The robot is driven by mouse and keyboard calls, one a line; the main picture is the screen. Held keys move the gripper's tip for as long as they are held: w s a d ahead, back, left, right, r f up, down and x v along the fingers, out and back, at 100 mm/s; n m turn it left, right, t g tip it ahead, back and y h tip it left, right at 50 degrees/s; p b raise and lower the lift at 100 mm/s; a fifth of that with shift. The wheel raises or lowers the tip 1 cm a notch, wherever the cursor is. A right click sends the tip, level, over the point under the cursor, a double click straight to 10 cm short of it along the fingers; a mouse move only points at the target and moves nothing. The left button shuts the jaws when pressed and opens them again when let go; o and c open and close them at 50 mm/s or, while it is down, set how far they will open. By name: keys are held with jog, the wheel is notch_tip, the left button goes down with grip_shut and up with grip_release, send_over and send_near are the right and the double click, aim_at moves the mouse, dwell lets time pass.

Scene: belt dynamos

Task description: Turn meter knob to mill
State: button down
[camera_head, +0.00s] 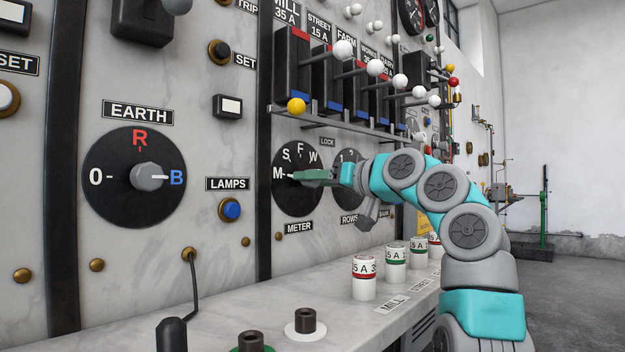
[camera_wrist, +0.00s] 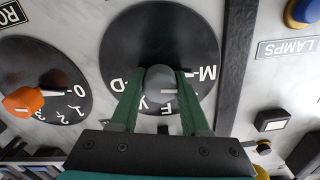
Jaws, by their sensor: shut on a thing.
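The meter dial (camera_head: 297,203) is a black disc on the marble panel, lettered M, S, F and W, with the METER label (camera_head: 299,227) below it. In the wrist view the dial (camera_wrist: 125,45) appears turned, with the M mark (camera_wrist: 208,73) at its right. My gripper (camera_head: 297,175) reaches it from the right. Its green fingers (camera_wrist: 161,76) are shut on the grey meter knob (camera_wrist: 158,83), one on each side. A short white line on the knob points right in the wrist view, toward the M side. My gripper hides the knob in the head view.
The ROWS dial (camera_head: 345,203) sits close on the right, partly behind my arm; its orange knob (camera_wrist: 22,102) shows in the wrist view. Switches with ball handles (camera_head: 343,50) overhang above. Fuses (camera_head: 363,278) stand on the ledge below. The EARTH dial (camera_head: 134,210) is left.

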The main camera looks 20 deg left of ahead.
jog(key=shift+c, duration=1.9)
grip_release()
jog(key=b+v, duration=0.2)
jog(key=v, duration=0.5)
jog(key=shift+d, duration=0.35)
jog(key=shift+s, duration=0.15)
